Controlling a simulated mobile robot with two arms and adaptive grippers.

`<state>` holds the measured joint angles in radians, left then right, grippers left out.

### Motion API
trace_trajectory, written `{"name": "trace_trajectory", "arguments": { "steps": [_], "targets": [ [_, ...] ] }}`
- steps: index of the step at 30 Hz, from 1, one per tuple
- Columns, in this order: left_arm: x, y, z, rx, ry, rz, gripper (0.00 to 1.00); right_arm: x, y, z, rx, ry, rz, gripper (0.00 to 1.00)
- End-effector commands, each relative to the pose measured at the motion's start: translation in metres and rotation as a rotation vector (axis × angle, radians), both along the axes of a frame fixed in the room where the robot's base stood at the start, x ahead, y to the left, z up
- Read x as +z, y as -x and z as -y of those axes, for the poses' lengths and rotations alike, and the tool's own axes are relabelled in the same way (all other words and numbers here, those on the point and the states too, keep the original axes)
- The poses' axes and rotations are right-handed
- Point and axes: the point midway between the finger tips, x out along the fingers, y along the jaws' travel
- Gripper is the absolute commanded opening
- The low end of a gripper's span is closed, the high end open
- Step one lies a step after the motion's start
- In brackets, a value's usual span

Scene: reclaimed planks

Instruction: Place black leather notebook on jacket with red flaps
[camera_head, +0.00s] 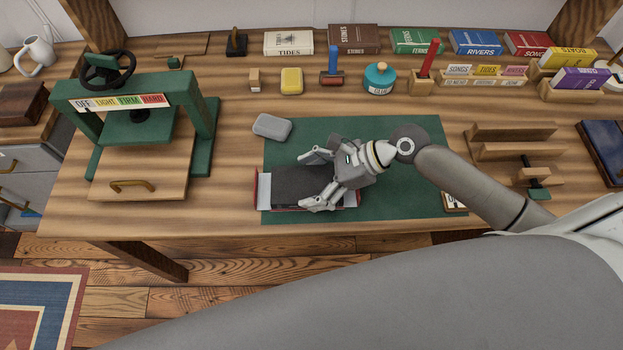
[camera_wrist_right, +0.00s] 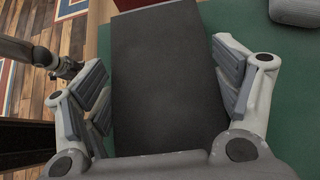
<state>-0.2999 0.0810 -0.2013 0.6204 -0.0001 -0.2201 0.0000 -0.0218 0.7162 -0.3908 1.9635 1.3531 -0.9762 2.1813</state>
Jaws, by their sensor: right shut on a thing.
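The black leather notebook (camera_head: 300,180) is a dark flat rectangle between the fingers of my right gripper (camera_head: 312,180). In the right wrist view the notebook (camera_wrist_right: 170,80) fills the middle, with a finger along each long side; my right gripper (camera_wrist_right: 165,95) is shut on it. The jacket with red flaps (camera_head: 264,190) lies beneath the notebook on the green mat. Its pale and red ends show past the notebook; the rest is hidden. I cannot tell whether the notebook touches the jacket. My left gripper is not seen in the head view.
The green mat (camera_head: 400,190) has free room to the right. A grey rounded block (camera_head: 272,126) lies at its upper left corner. A green press (camera_head: 135,125) stands left. Books, stamps and a teal pot (camera_head: 379,79) line the back. Wooden stands (camera_head: 515,140) are at right.

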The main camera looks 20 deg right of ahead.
Motion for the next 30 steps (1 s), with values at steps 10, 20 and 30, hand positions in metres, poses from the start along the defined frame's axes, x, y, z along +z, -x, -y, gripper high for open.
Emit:
{"name": "trace_trajectory", "arguments": {
  "steps": [10,20,30],
  "targets": [
    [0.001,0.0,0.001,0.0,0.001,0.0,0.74,-0.002,0.0,0.0,-0.001,0.0,-0.001,1.0],
    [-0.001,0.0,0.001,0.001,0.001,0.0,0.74,0.001,0.0,0.001,0.0,0.001,0.001,1.0],
    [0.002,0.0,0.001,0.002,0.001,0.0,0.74,0.04,0.015,0.052,0.001,0.006,-0.001,1.0]
  ]
}}
